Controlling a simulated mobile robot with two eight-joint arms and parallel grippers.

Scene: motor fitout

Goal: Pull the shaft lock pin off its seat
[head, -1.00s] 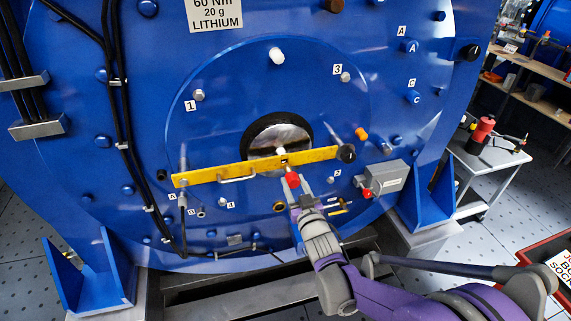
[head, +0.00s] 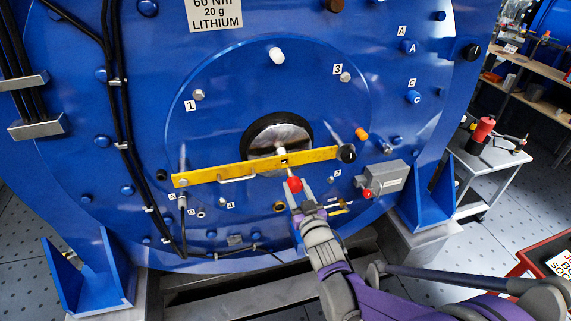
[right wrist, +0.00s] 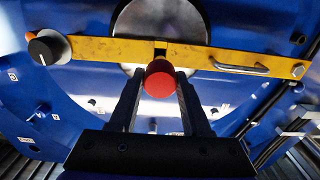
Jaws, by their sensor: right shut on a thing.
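The shaft lock pin has a round red knob (head: 294,184) and a thin stem that runs up to the yellow bar (head: 215,173) below the shaft opening. My right gripper (head: 296,188) is in front of the bar, with its fingers on either side of the knob. In the right wrist view the red knob (right wrist: 160,79) sits between the two fingertips, in front of a dark slot in the bar. My right gripper is shut on it. The knob hides the stem there, and I cannot tell how deep its end sits. My left gripper is not in view.
The bar has a black knob (head: 347,153) at its right end and a metal handle (head: 238,178) on its left part. A grey box (head: 381,178) with a red knob is right of my gripper. Black cables (head: 122,120) run down the blue housing on the left.

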